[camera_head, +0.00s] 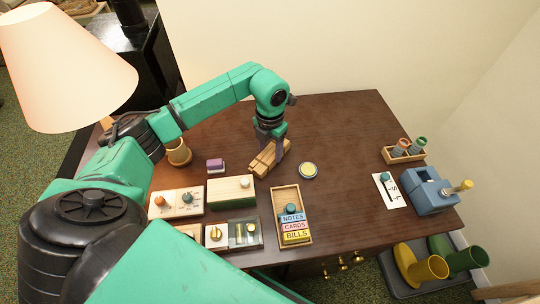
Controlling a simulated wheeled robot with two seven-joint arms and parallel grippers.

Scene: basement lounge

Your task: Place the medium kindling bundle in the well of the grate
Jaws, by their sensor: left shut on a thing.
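My left gripper (269,134) points down over the back middle of the dark wooden desk (345,120). It is shut on a tan wooden bundle of sticks (264,161), which looks like the kindling bundle. The bundle lies at a slant under the fingers, at or just above the desk top; I cannot tell if it touches. I cannot make out a grate with a well. My right gripper is not in view.
Near the bundle are a round yellow-topped tin (308,170), a purple-topped block (215,165) and a green-fronted wooden box (231,191). A labelled card tray (278,202) stands in front. A blue device (430,190) is at right. A lamp (65,65) stands at left.

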